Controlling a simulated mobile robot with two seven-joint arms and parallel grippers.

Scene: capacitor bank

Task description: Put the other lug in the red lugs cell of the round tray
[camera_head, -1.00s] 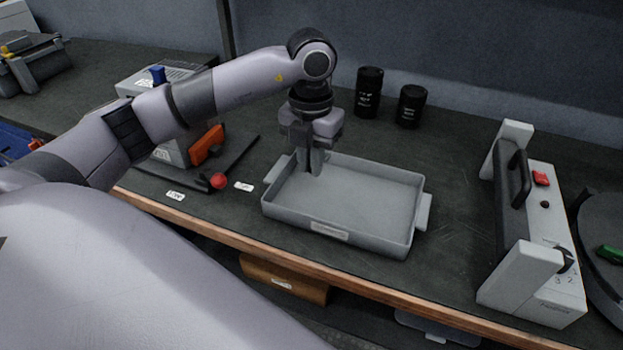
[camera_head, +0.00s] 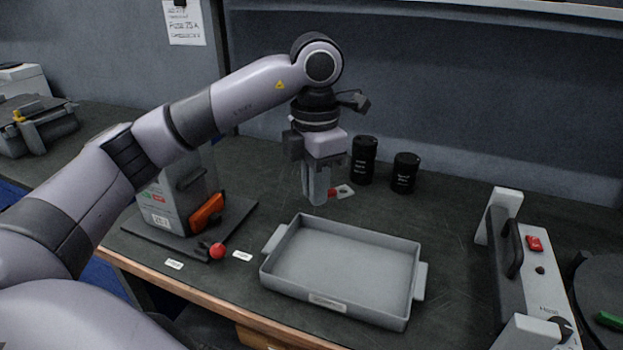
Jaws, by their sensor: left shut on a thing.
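The lug sticks out to the right of the fingers. The gripper hangs above the back edge of the grey rectangular tray (camera_head: 345,262), apart from it. The tray looks empty. A dark round tray (camera_head: 590,268) is cut off by the right picture edge, with a green piece (camera_head: 609,320) in it. Its red lugs cell cannot be made out. My right gripper is out of view.
Two black canisters (camera_head: 364,160) (camera_head: 404,173) stand behind the grey tray. A grey-white device with a handle (camera_head: 528,270) stands between the grey tray and the round tray. A press with an orange part and a red knob (camera_head: 217,251) stands at left.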

